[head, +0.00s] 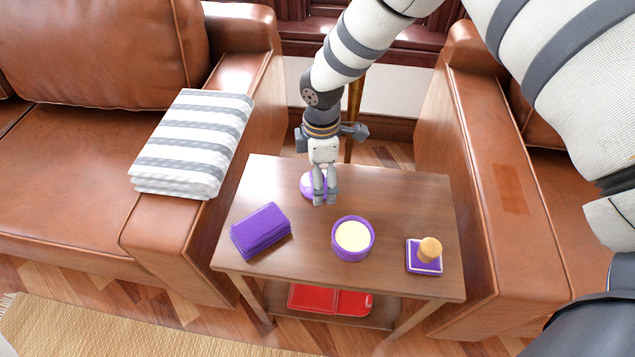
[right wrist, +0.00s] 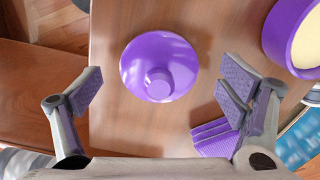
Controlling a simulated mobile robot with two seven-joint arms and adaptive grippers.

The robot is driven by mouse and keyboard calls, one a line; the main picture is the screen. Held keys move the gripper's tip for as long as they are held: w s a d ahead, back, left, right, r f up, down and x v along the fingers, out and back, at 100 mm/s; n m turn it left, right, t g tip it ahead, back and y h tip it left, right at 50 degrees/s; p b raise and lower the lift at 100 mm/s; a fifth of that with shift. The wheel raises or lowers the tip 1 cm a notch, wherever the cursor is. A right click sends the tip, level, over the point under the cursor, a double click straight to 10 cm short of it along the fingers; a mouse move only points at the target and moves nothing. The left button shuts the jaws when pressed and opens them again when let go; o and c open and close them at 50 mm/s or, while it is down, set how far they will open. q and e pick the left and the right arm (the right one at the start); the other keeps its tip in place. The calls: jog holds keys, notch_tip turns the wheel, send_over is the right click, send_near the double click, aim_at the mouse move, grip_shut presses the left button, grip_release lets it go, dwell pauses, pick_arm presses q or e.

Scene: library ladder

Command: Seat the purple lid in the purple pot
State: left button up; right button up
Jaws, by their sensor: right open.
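The purple lid (head: 308,187) lies on the small wooden table, partly hidden behind my right gripper in the head view. In the right wrist view the lid (right wrist: 159,68) is round, with a short knob on top. My right gripper (head: 325,200) points down over the table by the lid. In the wrist view its open fingers (right wrist: 165,95) stand either side of the lid's near part, with nothing between them held. The purple pot (head: 353,239) stands upright nearer the front, with a cream-coloured inside; part of it shows in the wrist view (right wrist: 281,35). My left gripper is not in view.
A purple folded stack (head: 261,231) lies at the table's left. A purple square piece with a round wooden knob (head: 429,251) is at the right. The wooden table (head: 405,205) stands between two brown leather armrests. A striped blanket (head: 192,143) lies on the left one.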

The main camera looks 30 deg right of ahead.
jog(key=shift+f, duration=0.75)
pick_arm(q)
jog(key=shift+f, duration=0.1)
pick_arm(e)
jog(key=shift+r, duration=0.1)
jog(key=c, duration=1.2)
jog(key=shift+w, duration=0.1)
jog(key=shift+r, duration=0.35)
notch_tip(320, 180, up, 3)
jog(key=shift+r+p, duration=0.2)
jog(key=shift+p, duration=0.2)
jog(key=s+r+p, duration=0.4)
jog(key=s+r, duration=0.4)
jog(key=s, duration=0.6)
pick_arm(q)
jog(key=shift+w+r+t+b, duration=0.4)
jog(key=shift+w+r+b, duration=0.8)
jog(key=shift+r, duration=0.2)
pick_arm(e)
jog(key=shift+s+a+f, duration=0.15)
jog(key=shift+f, duration=1)
jog(key=shift+s+a+f, duration=0.15)
jog(key=shift+s+f, duration=0.05)
jog(key=shift+f, duration=0.9)
jog(key=shift+s+a+f, duration=0.15)
jog(key=shift+f, duration=1)
